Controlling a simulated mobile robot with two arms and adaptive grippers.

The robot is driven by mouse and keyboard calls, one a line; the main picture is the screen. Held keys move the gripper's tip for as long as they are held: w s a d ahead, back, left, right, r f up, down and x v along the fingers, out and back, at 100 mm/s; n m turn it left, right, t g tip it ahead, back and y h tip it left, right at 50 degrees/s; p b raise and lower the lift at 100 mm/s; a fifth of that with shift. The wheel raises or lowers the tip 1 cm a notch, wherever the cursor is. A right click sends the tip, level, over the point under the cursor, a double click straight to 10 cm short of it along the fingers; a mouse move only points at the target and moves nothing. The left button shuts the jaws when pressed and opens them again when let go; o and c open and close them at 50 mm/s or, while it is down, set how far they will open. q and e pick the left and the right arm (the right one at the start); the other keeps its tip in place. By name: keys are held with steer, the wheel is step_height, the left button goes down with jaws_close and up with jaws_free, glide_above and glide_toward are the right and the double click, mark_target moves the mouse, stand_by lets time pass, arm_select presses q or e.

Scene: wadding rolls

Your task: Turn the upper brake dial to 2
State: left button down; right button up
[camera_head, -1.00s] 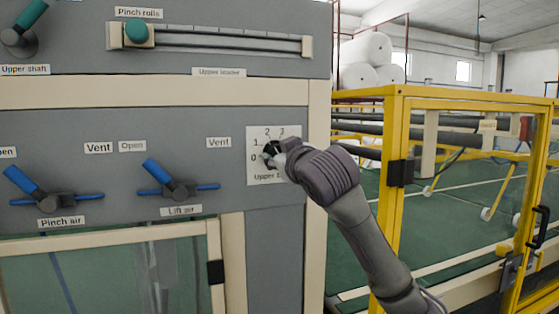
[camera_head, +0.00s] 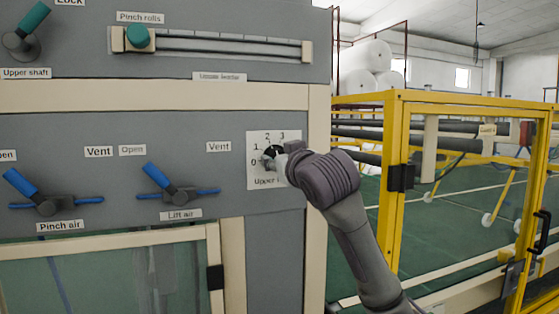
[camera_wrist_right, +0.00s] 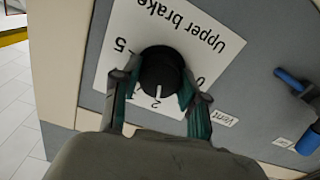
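The upper brake dial (camera_wrist_right: 161,72) is a black round knob on a white scale plate (camera_wrist_right: 205,25) labelled "Upper brake". It also shows in the head view (camera_head: 269,153), partly covered by my right gripper (camera_head: 279,159). In the right wrist view the plate is upside down. A white mark on the knob points down at the 2, which is partly visible. The 5 and 0 lie at either side; other numbers are hidden there. My right gripper (camera_wrist_right: 160,88) has one finger on each side of the knob, the green pads appearing against it. My left gripper is not in view.
Blue-handled valves for pinch air (camera_head: 50,200) and lift air (camera_head: 178,190) sit left of the dial. A slider with a green knob (camera_head: 138,37) is above. A yellow guard frame (camera_head: 393,200) stands to the right, behind my right arm.

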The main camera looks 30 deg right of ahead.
steer(key=o, duration=0.4)
steer(key=shift+c, duration=0.2)
steer(key=v, duration=1.2)
